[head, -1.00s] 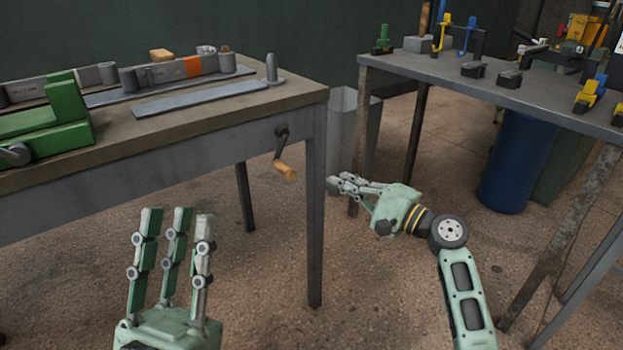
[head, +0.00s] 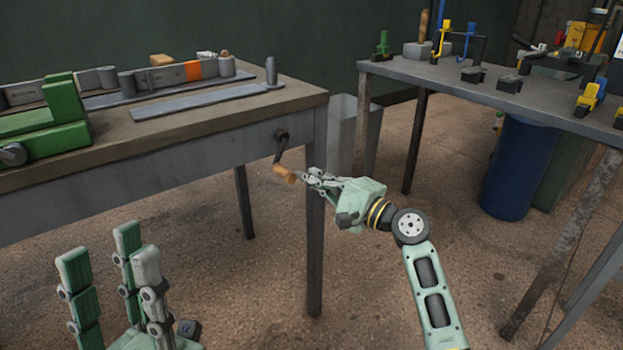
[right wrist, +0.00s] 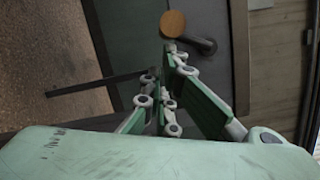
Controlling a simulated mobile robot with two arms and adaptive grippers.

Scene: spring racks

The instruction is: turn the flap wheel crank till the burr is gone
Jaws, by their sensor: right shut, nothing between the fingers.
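A crank hangs on the front of the left bench, with a dark arm (head: 280,146) and a wooden handle (head: 284,173) at its lower end. In the right wrist view the round end of the handle (right wrist: 173,23) lies just beyond my fingertips. My right gripper (head: 307,177) is shut and empty, its tips close beside the handle's right end; whether they touch it I cannot tell. In the right wrist view its fingers (right wrist: 172,52) are drawn together. My left gripper (head: 108,250) is open and empty, fingers up and spread, in front of the bench. I cannot make out flap wheel or burr.
The left bench (head: 200,130) carries a green fixture (head: 55,120), a flat metal strip (head: 195,101) and a bar with an orange band (head: 193,70). Its leg (head: 315,250) stands behind my right gripper. A right table (head: 440,75) holds small clamps. A blue barrel (head: 515,170) stands under it.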

